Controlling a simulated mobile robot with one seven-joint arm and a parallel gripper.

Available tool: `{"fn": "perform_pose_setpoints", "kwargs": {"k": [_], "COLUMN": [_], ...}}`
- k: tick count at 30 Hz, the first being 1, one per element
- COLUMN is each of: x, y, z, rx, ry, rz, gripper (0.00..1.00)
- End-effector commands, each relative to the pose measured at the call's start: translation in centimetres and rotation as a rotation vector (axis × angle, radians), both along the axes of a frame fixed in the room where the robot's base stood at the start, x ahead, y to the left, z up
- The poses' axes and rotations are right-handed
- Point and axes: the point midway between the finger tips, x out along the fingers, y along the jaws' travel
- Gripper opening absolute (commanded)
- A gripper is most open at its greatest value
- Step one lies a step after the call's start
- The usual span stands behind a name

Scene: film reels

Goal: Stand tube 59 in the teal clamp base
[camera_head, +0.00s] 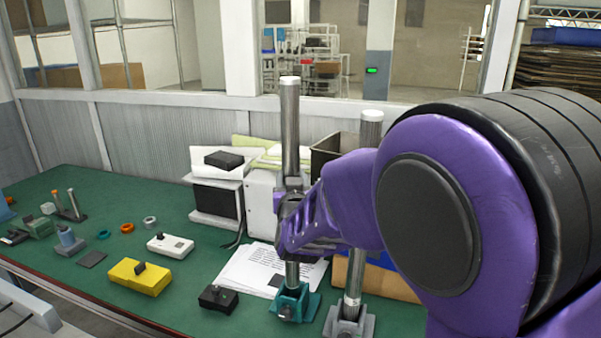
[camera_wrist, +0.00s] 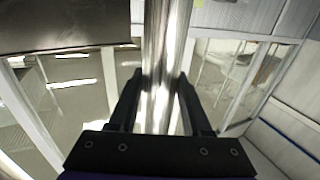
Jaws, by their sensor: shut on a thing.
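A tall shiny metal tube (camera_head: 290,130) with a pale top stands upright in the head view; I can read no number on it. My gripper (camera_head: 291,212) is shut around its middle. In the wrist view the tube (camera_wrist: 160,45) runs between the two fingers of my gripper (camera_wrist: 160,82). Below, the tube's lower end meets the teal clamp base (camera_head: 294,305) on the green table. I cannot tell whether it is fully seated there. My purple arm reaches in from the right.
A second metal tube (camera_head: 355,278) stands in a grey clamp base (camera_head: 349,322) close to the right. Papers (camera_head: 255,268) lie behind the teal base, and a black block (camera_head: 218,298) is left of it. A yellow box (camera_head: 139,276) and a white device (camera_head: 170,245) are farther left.

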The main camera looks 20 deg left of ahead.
Motion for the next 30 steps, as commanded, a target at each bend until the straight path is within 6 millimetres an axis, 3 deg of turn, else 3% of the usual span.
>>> {"fn": "perform_pose_setpoints", "kwargs": {"k": [8,21,30], "x": [0.0,0.0,0.0], "y": [0.0,0.0,0.0], "z": [-1.0,-5.1,-5.5], "rx": [0.003,0.003,0.003], "ry": [-0.003,-0.003,-0.004], "rz": [-0.001,0.0,0.0], "gripper": [0.0,0.0,0.0]}}
